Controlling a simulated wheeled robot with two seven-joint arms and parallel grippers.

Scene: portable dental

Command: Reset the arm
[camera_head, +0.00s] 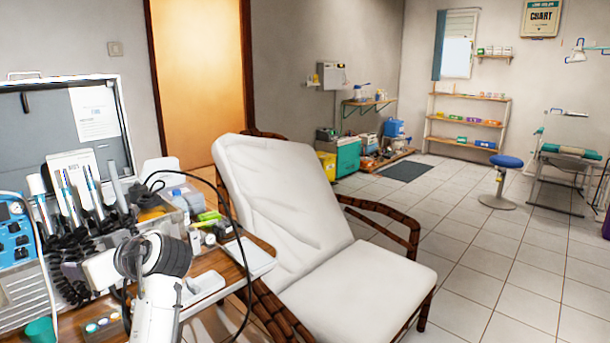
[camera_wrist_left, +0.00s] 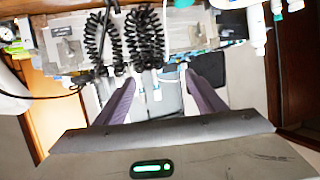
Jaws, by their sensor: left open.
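My left arm (camera_head: 157,300) rises from the bottom of the head view, in front of the dental unit and the wooden side table (camera_head: 215,258). Its fingers are hard to make out there. In the left wrist view my left gripper (camera_wrist_left: 165,88) is open, with two dark fingers apart and nothing between them. Beyond the fingers are the dental unit's coiled black cords (camera_wrist_left: 144,40). I cannot tell how close the fingers are to them. My right gripper is not in view.
The dental unit with its handpieces (camera_head: 75,195), a blue control box (camera_head: 14,240) and a green cup (camera_head: 41,330) are at the left. Bottles and small items crowd the side table. A reclined white chair (camera_head: 285,195) stands right of it. The tiled floor beyond is mostly clear.

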